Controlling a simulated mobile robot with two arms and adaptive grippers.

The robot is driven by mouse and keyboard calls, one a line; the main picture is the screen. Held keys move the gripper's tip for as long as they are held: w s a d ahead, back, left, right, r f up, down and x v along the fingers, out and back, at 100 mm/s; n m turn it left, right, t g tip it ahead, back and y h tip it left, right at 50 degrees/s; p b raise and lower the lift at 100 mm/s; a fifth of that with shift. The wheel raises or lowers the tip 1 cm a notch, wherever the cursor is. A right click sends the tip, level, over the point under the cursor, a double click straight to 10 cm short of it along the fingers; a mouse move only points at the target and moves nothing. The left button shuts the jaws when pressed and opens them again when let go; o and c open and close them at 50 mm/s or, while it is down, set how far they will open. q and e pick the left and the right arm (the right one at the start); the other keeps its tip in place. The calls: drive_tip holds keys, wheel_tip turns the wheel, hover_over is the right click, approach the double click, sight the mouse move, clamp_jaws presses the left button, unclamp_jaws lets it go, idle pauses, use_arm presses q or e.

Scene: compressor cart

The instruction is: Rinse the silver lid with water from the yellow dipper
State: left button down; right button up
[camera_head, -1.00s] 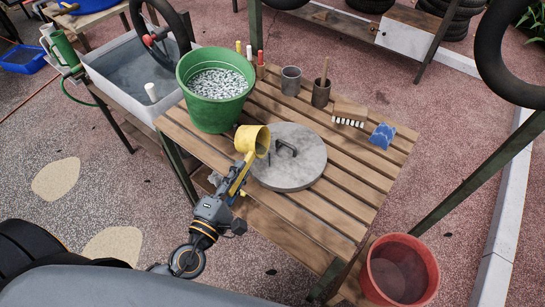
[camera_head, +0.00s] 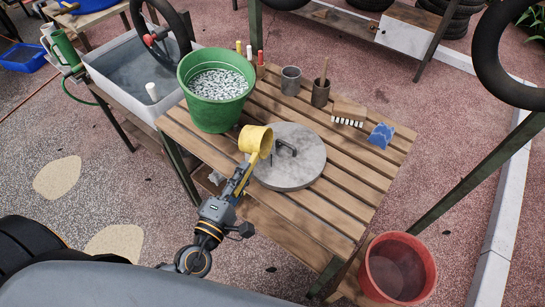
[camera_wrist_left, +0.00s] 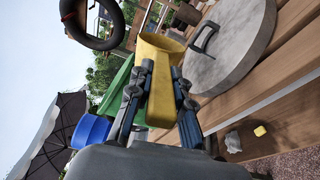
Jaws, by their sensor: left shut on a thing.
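The silver lid (camera_head: 300,170) is a grey round disc with a dark handle and lies flat on the slatted wooden table. It also shows in the left wrist view (camera_wrist_left: 245,50). The yellow dipper (camera_head: 256,140) is at the lid's left edge, its cup raised above the table. My left gripper (camera_head: 243,175) is shut on the dipper's handle; in the left wrist view the fingers (camera_wrist_left: 160,100) flank the yellow handle (camera_wrist_left: 160,92). The inside of the cup is mostly hidden, so I cannot tell if it holds water. My right gripper is not in view.
A green bucket (camera_head: 214,115) with speckled, glinting contents stands behind the dipper. A grey basin (camera_head: 130,80) is at the left. A red bucket (camera_head: 396,270) is at lower right.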

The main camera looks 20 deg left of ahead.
use_arm(q)
drive_tip(key=w+a+f+n+b, duration=0.1)
drive_tip(key=a+f+n+b, duration=0.3)
drive_tip(key=a+n+b, duration=0.95)
drive_tip(key=d+r+n+p, duration=0.3)
drive_tip(key=r+p, duration=0.2)
drive_tip(key=p, duration=0.2)
drive_tip(key=shift+r, duration=0.2)
drive_tip(key=shift+d, duration=0.15)
